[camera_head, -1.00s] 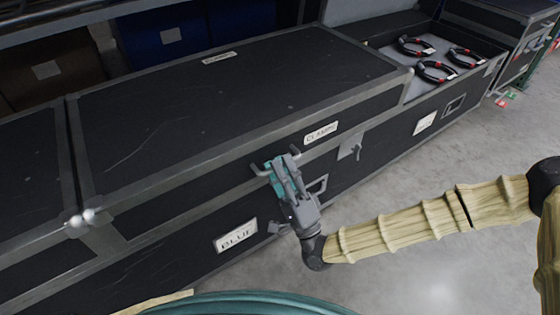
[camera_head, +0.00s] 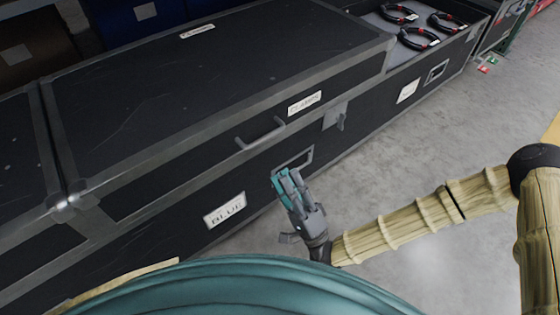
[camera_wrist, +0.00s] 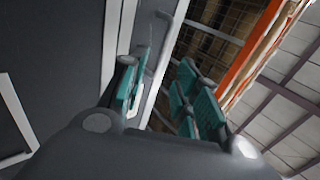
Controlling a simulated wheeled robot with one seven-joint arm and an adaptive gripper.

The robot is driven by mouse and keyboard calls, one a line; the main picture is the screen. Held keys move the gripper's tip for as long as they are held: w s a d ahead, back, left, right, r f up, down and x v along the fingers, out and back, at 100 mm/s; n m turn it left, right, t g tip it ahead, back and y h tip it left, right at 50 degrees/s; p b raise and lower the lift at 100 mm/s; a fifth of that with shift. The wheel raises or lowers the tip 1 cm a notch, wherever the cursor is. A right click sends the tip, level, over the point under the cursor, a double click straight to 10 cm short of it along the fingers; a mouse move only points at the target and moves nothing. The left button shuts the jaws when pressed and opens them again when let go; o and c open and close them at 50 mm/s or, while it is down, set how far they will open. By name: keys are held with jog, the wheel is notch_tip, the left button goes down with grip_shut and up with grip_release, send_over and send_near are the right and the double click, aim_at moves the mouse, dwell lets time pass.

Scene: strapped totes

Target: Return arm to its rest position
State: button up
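My gripper (camera_head: 287,182) is in front of the long black case (camera_head: 180,190), below and to the right of the grey lid handle (camera_head: 262,134) with a gap between them. In the wrist view its two teal-padded fingers (camera_wrist: 163,95) stand apart with nothing held between them. My arm reaches in from the right over the floor. The black lid (camera_head: 210,85) lies flat and closed on the case.
An open compartment at the upper right holds black and red ring-shaped clamps (camera_head: 418,38). A blue bin (camera_head: 140,18) and a brown box (camera_head: 35,45) stand behind. Grey floor (camera_head: 420,145) is clear right of the case. A latch (camera_head: 340,122) sticks out from its front.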

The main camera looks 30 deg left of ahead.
jog(key=shift+s+d+f, duration=0.1)
jog(key=shift+d+f, duration=0.25)
jog(key=shift+f, duration=0.1)
dwell(0.3)
jog(key=d+f+n+g+h+p, duration=0.1)
jog(key=d+f+n+g+h, duration=0.1)
jog(key=d+f+h, duration=0.7)
jog(key=d+f+n+g+h+p, duration=0.1)
jog(key=d+f+h, duration=0.45)
jog(key=f, duration=0.85)
jog(key=s+d+f+g+h+p, duration=0.15)
jog(key=s+d+h, duration=0.25)
jog(key=d, duration=0.6)
jog(key=s+d+f+g+h, duration=0.1)
jog(key=s+d+g+h, duration=0.15)
jog(key=d, duration=0.75)
jog(key=s+d+f+g+h, duration=0.1)
jog(key=s+d+h, duration=0.35)
jog(key=d, duration=0.55)
notch_tip(320, 180, up, 38)
jog(key=p, duration=3.8)
jog(key=shift+r, duration=0.2)
